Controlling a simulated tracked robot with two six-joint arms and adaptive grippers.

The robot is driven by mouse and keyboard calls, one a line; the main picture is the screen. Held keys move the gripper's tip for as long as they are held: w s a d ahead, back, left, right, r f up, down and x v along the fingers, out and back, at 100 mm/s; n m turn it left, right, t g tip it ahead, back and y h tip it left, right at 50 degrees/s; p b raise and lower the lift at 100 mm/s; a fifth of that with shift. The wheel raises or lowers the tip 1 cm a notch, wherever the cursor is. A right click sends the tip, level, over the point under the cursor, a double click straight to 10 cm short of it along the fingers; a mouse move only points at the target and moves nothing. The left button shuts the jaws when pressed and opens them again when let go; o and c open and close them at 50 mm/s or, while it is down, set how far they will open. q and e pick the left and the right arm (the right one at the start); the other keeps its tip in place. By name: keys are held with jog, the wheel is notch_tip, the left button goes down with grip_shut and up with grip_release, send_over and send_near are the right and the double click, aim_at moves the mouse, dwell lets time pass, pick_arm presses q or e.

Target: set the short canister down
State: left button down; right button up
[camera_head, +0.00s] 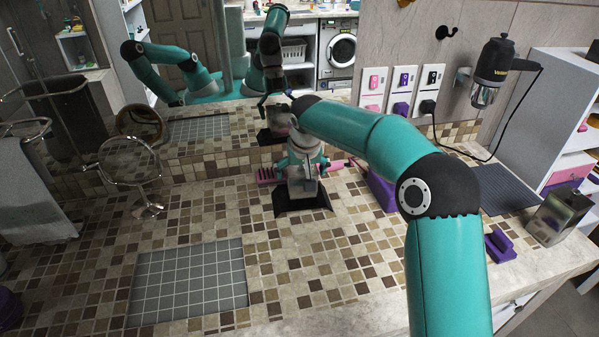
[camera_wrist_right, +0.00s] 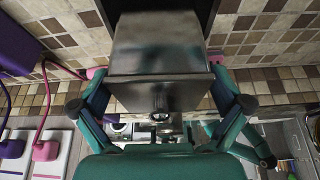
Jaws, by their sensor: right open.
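The short canister (camera_head: 302,189) is metallic grey and stands upright on the black mat (camera_head: 318,201), partly hidden behind my right gripper in the head view. In the right wrist view the canister (camera_wrist_right: 160,45) fills the middle, its lid knob towards the camera and a black surface beyond its base. My right gripper (camera_head: 303,164) is open at the canister. My left gripper is not in view.
A grey tiled panel (camera_head: 190,282) lies front left and a round mirror on a stand (camera_head: 130,162) is left. Another metallic container (camera_head: 557,217) and a purple item (camera_head: 500,246) stand right. The counter's centre front is clear.

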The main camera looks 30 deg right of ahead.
jog(key=v, duration=1.2)
jog(key=shift+r, duration=0.15)
